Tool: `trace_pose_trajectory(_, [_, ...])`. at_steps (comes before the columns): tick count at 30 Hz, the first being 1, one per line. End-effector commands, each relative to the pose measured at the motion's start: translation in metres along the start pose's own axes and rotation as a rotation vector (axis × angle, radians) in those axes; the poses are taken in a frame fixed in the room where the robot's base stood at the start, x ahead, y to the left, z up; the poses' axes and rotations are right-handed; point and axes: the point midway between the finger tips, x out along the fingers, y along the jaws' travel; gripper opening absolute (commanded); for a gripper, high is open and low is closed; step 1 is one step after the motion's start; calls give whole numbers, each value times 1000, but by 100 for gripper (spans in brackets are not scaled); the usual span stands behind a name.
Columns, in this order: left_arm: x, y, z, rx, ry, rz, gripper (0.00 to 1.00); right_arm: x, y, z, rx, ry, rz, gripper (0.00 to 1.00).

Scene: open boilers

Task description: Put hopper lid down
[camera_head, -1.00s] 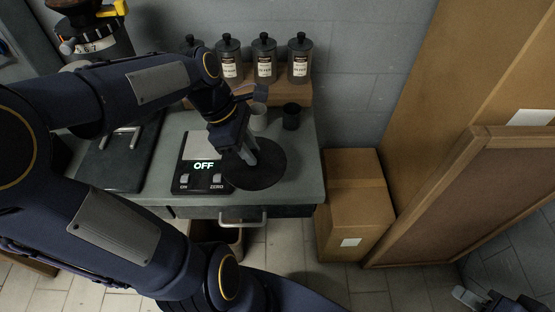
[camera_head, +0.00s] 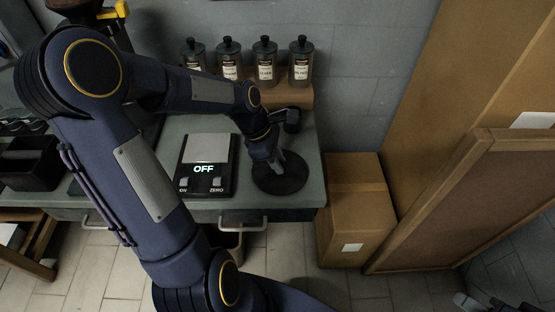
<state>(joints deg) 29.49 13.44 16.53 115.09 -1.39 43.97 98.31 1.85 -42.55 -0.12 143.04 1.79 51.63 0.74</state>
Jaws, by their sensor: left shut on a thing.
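The hopper lid (camera_head: 291,184) is a dark round disc at the right end of the grey counter, to the right of the scale. It looks level and at or close to the counter top; I cannot tell whether it touches. My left gripper (camera_head: 278,160) is above it, pointing down and shut on its middle. The coffee grinder (camera_head: 110,18) with a yellow lever is at the upper left, mostly hidden behind my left arm. My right gripper (camera_head: 468,301) shows only as a small part at the bottom right edge; its jaws cannot be read.
A black scale (camera_head: 205,183) reading OFF lies left of the lid. Several dark bottles (camera_head: 265,62) stand on a wooden shelf (camera_head: 285,95) behind. A cardboard box (camera_head: 357,205) stands on the floor right of the counter (camera_head: 215,204). A black bin (camera_head: 28,165) is at the left.

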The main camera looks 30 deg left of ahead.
Motion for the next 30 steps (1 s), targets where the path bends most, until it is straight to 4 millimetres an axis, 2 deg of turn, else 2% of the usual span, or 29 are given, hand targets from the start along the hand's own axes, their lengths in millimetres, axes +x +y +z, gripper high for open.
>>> trace_pose_trajectory(7, [4,0,-1,0,0,0,0,2,1,1,0,0,0,36])
trace_pose_trajectory(8, [3,0,-1,0,0,0,25,2,1,1,0,0,0,36])
trace_pose_trajectory(12, [2,0,-1,0,0,0,43,1,1,1,0,0,0,36])
trace_pose_trajectory(23, [-4,0,1,0,0,1,43,-2,-1,-1,0,0,0,36])
trace_pose_trajectory(26, [-17,1,1,-1,1,5,43,-3,-1,-1,0,0,0,36])
trace_pose_trajectory(30, [-46,2,1,-2,1,7,43,-6,-3,-3,0,0,0,36])
